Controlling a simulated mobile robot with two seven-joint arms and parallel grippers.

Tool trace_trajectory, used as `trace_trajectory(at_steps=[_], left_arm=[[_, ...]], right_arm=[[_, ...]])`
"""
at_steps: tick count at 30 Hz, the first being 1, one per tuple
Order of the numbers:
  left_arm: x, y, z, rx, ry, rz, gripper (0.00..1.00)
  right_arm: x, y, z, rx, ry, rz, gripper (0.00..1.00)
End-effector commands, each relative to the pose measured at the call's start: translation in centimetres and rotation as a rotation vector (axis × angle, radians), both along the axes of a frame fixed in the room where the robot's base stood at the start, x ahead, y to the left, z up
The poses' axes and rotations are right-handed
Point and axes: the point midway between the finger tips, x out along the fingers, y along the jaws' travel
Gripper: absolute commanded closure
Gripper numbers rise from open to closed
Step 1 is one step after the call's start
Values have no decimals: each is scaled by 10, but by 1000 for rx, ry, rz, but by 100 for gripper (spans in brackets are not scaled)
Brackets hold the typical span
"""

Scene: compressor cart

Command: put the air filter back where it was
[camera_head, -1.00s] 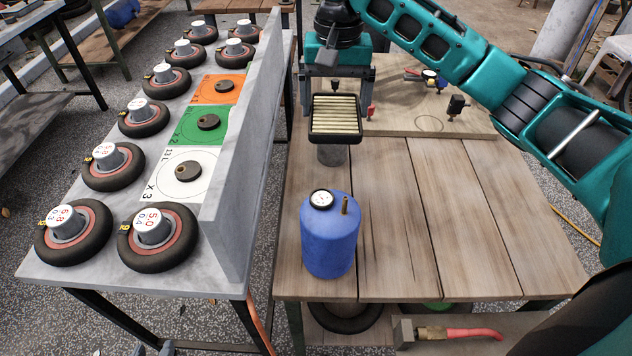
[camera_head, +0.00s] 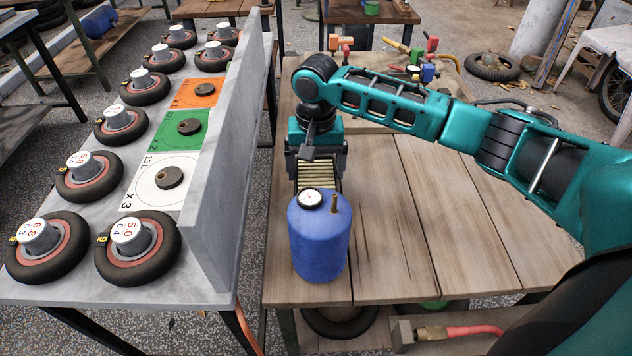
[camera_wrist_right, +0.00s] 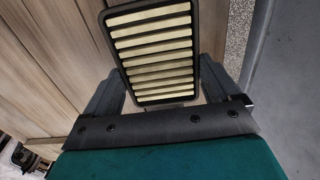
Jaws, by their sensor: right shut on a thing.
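The air filter (camera_head: 318,174) has cream pleats in a dark frame. In the head view it is partly hidden by my right gripper and the blue tank in front. My right gripper (camera_head: 317,160) is shut on it, above the wooden table. In the right wrist view, the filter (camera_wrist_right: 152,50) sits between the two dark fingers of the gripper (camera_wrist_right: 157,78), pleated face visible. Whether it touches anything below cannot be told. My left gripper is not in view.
A blue tank (camera_head: 319,240) with a gauge stands close in front of the filter. A grey upright wall (camera_head: 232,150) and a bench with several wheels lie left. My right arm covers much of the table's back, where small coloured parts (camera_head: 427,72) show. The table's right front (camera_head: 440,230) is clear.

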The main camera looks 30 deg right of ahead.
Motion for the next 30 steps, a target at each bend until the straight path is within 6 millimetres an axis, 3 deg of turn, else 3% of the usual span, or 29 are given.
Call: trace_trajectory(at_steps=[1,6,19,20,23,30], left_arm=[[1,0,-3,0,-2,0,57],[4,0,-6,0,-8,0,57],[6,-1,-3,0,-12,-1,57],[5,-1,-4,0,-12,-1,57],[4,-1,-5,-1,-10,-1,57],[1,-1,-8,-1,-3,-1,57]], right_arm=[[-1,0,-13,-1,4,0,48],[0,0,-39,-3,1,-1,48],[0,0,-45,0,1,-1,48],[-1,0,-46,-1,2,-1,8],[0,0,-46,-1,2,0,0],[0,0,-44,-2,0,0,0]])
